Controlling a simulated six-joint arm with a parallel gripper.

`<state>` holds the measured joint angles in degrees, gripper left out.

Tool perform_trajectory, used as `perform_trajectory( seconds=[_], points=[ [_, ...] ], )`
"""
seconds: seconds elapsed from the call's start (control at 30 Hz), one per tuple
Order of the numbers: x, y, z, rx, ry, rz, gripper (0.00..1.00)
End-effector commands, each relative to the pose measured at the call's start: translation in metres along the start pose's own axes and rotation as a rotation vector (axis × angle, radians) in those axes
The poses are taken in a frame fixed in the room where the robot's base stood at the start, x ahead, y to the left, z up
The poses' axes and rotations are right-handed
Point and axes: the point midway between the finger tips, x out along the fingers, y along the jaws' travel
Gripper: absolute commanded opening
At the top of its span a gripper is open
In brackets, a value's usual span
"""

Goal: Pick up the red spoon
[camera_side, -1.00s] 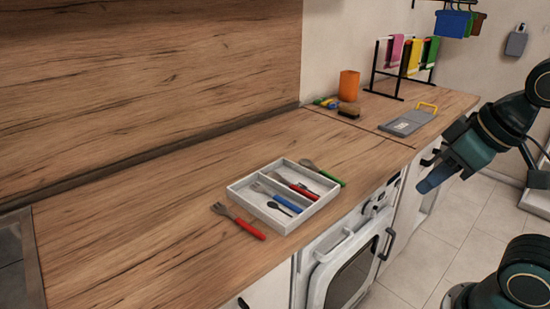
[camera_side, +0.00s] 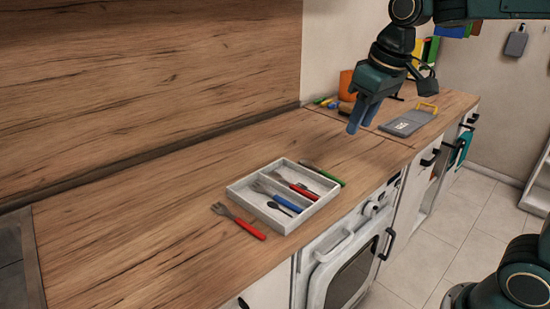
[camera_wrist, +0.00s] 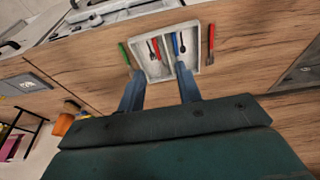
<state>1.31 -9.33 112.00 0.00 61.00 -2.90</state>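A red-handled utensil (camera_side: 303,191) lies in the white cutlery tray (camera_side: 241,201) on the wooden counter; it looks like the red spoon, but its head is too small to tell. It also shows in the wrist view (camera_wrist: 156,48). A red-handled fork (camera_side: 240,222) lies outside the tray on the left; it also shows in the wrist view (camera_wrist: 211,43). My gripper (camera_side: 360,122) is above the counter, right of and higher than the tray, pointing down. In the wrist view its blue fingers are apart with nothing between them (camera_wrist: 159,69), and the tray lies beyond the fingertips.
A blue-handled fork (camera_side: 287,203) and a small dark spoon (camera_side: 279,208) share the tray. A green-handled utensil (camera_side: 328,177) lies along its right edge. A grey board (camera_side: 404,124) and an orange cup (camera_side: 346,82) stand farther back.

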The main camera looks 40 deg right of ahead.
Motion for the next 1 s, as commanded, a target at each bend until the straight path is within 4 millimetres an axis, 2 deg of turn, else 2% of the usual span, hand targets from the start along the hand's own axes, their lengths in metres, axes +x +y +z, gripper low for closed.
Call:
perform_trajectory(
  seconds=[0.1,0.37,0.5,0.8,1.0],
  points=[
    [0.011,0.003,-0.026,-0.003,-0.035,-0.001,0.35],
    [0.042,0.009,-0.076,-0.013,-0.104,-0.004,0.35],
    [0.063,0.013,-0.101,-0.018,-0.141,-0.006,0.35],
    [0.119,0.020,-0.145,-0.029,-0.221,-0.013,0.35],
    [0.154,0.024,-0.164,-0.034,-0.264,-0.017,0.35]
  ],
)
